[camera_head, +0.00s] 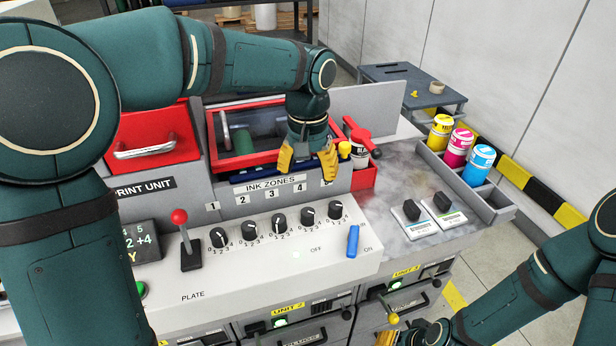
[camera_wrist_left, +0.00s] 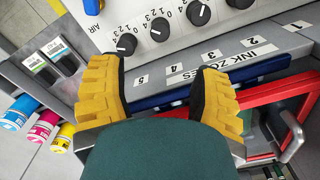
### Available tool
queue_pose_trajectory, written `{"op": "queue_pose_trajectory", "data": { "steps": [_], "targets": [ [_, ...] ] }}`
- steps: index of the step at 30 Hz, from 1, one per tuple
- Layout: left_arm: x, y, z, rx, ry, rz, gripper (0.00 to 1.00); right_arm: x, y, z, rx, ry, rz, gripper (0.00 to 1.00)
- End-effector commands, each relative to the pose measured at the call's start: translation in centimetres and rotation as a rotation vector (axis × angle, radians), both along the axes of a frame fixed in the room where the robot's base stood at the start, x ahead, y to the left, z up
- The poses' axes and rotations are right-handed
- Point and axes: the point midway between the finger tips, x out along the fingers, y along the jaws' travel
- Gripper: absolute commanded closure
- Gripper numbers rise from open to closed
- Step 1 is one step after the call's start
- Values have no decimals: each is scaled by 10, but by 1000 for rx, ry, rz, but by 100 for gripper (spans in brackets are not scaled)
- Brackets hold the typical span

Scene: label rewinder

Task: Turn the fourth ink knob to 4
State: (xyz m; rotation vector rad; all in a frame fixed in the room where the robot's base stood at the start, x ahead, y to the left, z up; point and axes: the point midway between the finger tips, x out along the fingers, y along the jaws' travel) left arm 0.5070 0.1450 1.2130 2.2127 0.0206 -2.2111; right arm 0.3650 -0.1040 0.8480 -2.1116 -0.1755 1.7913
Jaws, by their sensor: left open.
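The fourth ink knob (camera_head: 307,215) is a black dial on the white sloped panel, fourth from the left in a row of several. In the left wrist view it is the second dial from the left (camera_wrist_left: 160,29), beyond my fingertips. Its white pointer mark is too small to read surely. My left gripper (camera_head: 307,160) has its yellow fingers apart and empty. It hangs over the ink zone strip behind the knob row, touching no knob. My right gripper is only partly seen at the bottom edge, beside its green arm; its jaws are unclear.
The fifth knob (camera_head: 335,210) and third knob (camera_head: 279,223) flank the fourth closely. A blue OFF/ON switch (camera_head: 352,241) stands at right and a red-topped lever (camera_head: 180,217) at left. A red-framed tray (camera_head: 216,125) and red handle (camera_head: 358,131) are near the left gripper.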

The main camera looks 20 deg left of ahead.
Motion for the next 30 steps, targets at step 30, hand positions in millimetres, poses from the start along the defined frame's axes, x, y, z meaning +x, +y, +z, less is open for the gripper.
{"op": "queue_pose_trajectory", "data": {
  "steps": [30],
  "targets": [
    [-2,1,-4,0,4,-790,36,0,-1,16,3,-1,0,53]
  ]
}}
